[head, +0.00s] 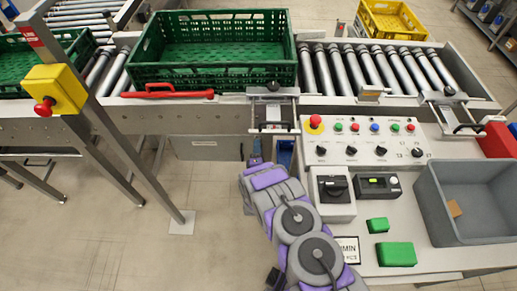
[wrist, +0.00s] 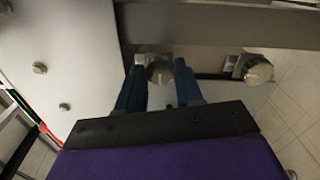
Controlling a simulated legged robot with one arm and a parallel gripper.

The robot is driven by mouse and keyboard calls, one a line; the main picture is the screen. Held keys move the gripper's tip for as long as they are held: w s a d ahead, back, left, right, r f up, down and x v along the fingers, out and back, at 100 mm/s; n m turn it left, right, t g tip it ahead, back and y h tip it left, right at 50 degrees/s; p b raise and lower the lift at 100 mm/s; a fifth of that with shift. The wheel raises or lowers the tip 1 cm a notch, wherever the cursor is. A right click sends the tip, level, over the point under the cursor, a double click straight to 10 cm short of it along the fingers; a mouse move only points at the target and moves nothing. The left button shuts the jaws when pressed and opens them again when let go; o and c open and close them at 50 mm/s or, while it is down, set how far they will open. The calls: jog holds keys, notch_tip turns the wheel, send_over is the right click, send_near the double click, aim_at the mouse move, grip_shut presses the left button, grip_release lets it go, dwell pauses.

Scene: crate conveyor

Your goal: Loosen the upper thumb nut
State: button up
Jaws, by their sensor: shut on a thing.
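A round metal thumb nut (wrist: 160,74) sits between the blue fingers of my gripper (wrist: 161,68) in the wrist view, and the fingers are shut on it from both sides. A second metal thumb nut (wrist: 258,70) is to the right, apart from the fingers, beside a dark slot. I cannot tell from the wrist view alone which of the two is the upper one. In the head view my arm reaches to the front side of the conveyor below a metal bracket (head: 272,98); the nuts and fingertips cannot be made out there.
A metal bar (wrist: 220,24) crosses above the nuts. A pale plate (wrist: 62,60) with several bolts is at left. In the head view a green crate (head: 212,88) stands on the conveyor. A control panel (head: 345,128) and grey bin (head: 432,205) are right of my arm.

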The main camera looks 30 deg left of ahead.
jog(key=shift+s+a+f, duration=0.1)
jog(key=shift+s+f, duration=0.15)
jog(key=shift+f, duration=0.05)
jog(key=o, duration=1)
jog(key=shift+w+a, duration=0.1)
jog(key=shift+a, duration=0.05)
jog(key=shift+o, duration=0.2)
jog(key=shift+r, duration=0.1)
jog(key=shift+d, duration=0.2)
jog(key=p+v, duration=0.4)
jog(key=v, duration=1.3)
jog(key=shift+a, duration=0.1)
